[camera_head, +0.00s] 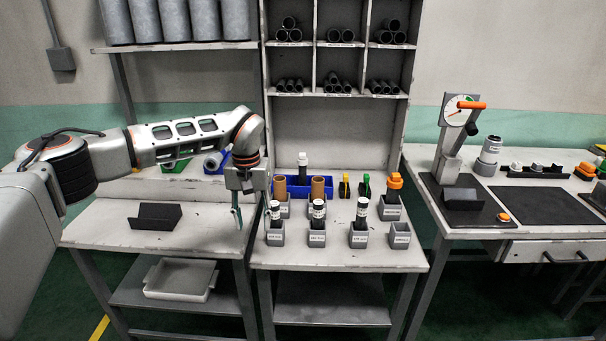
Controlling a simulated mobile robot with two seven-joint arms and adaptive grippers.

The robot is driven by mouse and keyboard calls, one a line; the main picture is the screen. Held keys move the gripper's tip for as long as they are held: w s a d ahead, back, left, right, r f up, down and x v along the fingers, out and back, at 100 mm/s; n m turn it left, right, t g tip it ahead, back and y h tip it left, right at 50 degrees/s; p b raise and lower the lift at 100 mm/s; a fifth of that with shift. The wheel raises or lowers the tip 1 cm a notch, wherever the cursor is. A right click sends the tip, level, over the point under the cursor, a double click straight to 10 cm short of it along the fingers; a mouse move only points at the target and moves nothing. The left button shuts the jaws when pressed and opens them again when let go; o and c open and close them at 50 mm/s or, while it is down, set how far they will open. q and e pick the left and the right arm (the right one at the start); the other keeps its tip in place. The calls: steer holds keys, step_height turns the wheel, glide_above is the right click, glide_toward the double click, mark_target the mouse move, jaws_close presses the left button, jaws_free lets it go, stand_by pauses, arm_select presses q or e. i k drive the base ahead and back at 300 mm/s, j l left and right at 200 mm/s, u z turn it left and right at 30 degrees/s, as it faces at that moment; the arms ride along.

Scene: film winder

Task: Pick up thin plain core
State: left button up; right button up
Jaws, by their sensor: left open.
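Two plain brown tube cores stand upright at the back of the middle table, a left one (280,188) and a right one (318,188). I cannot tell from here which is the thin one. My left gripper (252,210) points down over the left edge of that table, in front and to the left of the left brown core. It is open and empty, apart from the cores. Small grey labelled holders stand in front of the cores and hide their lower ends. My right gripper is not in view.
Black-and-white capped rolls stand in grey holders, one of them (318,210) in the front row. An empty grey holder (400,236) is at right. A blue bin (345,188) is behind. An orange-topped item (395,181) stands at right. A black cradle (156,216) sits on the left table.

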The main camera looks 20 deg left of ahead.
mark_target(302, 169)
steer(key=i, duration=1.45)
